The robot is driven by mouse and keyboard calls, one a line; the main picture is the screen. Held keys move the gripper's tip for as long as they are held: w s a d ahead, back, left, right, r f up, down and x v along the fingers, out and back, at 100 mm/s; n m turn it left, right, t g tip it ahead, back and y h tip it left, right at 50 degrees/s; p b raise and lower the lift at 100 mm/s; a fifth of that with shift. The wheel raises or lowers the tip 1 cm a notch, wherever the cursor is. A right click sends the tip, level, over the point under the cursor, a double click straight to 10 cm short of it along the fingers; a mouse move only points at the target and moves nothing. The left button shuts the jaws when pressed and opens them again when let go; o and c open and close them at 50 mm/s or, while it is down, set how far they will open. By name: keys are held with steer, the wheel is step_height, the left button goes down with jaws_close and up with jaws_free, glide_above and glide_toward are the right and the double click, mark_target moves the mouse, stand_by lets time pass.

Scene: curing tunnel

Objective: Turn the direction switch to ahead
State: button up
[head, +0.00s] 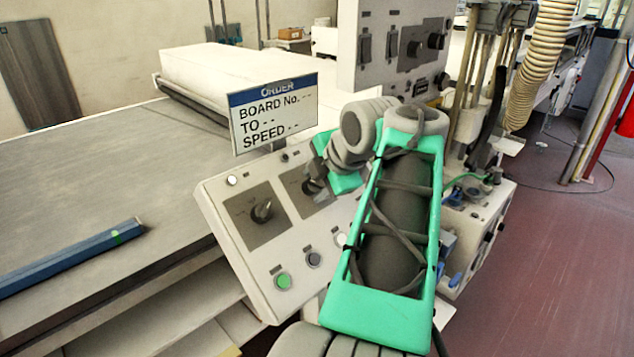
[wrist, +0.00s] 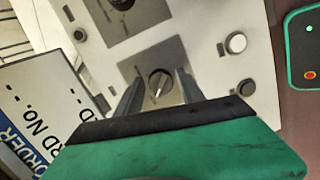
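The slanted control panel (head: 235,262) carries two rotary switches on dark plates. The left switch (head: 262,212) is uncovered. The right switch (head: 311,187) is partly hidden by my gripper (head: 322,176). The labels are too small to read, so I cannot tell by name which one is the direction switch. In the wrist view, a round dark knob (wrist: 160,84) with a light pointer line sits between the two fingers of my gripper (wrist: 158,92). The fingers stand apart on either side of it, with gaps visible. The other switch (wrist: 124,4) is cut off at the top edge.
An order sign (head: 274,112) stands behind the panel, its board, destination and speed fields showing dashes. A green button (head: 283,282), a dark button (head: 314,258) and a white button (head: 342,239) line the panel's lower edge. A grey box with more switches (head: 392,45) hangs above.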

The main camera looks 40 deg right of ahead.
jaws_close()
steer(key=shift+m, duration=0.4)
steer(key=m+p, duration=0.2)
steer(key=m, duration=0.1)
steer(key=shift+r+g+y+p, duration=0.15)
steer(key=shift+g+y+p, duration=0.15)
steer(key=shift+g+p, duration=0.1)
steer(key=m+p, duration=0.3)
steer(key=m, duration=0.1)
steer(key=shift+m+y+p, duration=0.3)
steer(key=shift+y+p, duration=0.1)
steer(key=m+y+p, duration=0.1)
steer(key=m+p, duration=0.4)
steer(key=p, duration=0.1)
steer(key=shift+m, duration=0.3)
steer(key=shift+m+y+p, duration=0.4)
steer(key=shift+m+p, duration=1)
steer(key=shift+p, duration=0.1)
steer(key=shift+f, duration=0.2)
